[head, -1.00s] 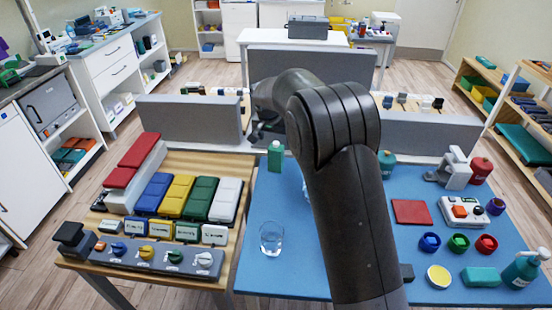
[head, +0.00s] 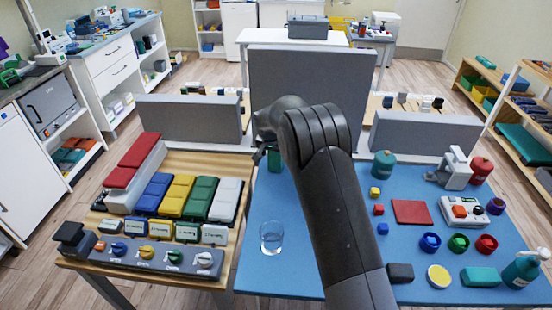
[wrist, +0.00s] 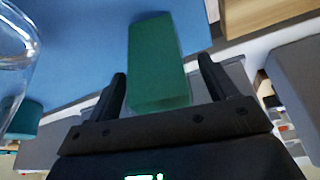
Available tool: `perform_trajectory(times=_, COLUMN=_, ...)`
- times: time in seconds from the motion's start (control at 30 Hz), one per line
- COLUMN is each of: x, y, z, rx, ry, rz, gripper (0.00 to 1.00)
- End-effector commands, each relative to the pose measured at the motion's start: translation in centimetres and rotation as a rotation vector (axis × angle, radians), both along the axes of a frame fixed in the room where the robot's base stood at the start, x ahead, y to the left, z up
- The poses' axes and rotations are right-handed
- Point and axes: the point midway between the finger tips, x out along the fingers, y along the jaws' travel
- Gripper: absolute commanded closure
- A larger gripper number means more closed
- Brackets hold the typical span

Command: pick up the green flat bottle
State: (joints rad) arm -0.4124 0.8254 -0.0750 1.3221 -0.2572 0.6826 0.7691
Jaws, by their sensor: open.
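The green flat bottle (head: 274,161) stands at the back left of the blue table top, partly hidden behind my arm in the head view. In the wrist view the green bottle (wrist: 155,55) appears as a plain green block. Its near end lies between my two open fingers, with a gap visible on each side. My gripper (wrist: 163,78) is open and holds nothing. In the head view my gripper (head: 260,155) is mostly hidden, and only a dark finger part shows beside the bottle.
A clear glass (head: 271,236) stands in front of the bottle; it also shows at the left edge of the wrist view (wrist: 14,50). A grey panel (head: 300,95) rises behind. Coloured button blocks (head: 172,192) fill the wooden table at left. A teal bottle (head: 384,164) stands right of my arm.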

Motion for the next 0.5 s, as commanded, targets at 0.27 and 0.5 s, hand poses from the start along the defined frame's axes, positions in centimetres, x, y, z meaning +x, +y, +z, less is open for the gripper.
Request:
perform_trajectory(times=0.27, x=0.24, y=-0.08, z=-0.56, rx=0.0, ry=0.0, rz=-0.001, gripper=0.22)
perform_trajectory(times=0.5, x=0.23, y=-0.07, z=-0.55, rx=0.0, ry=0.0, rz=-0.001, gripper=0.41)
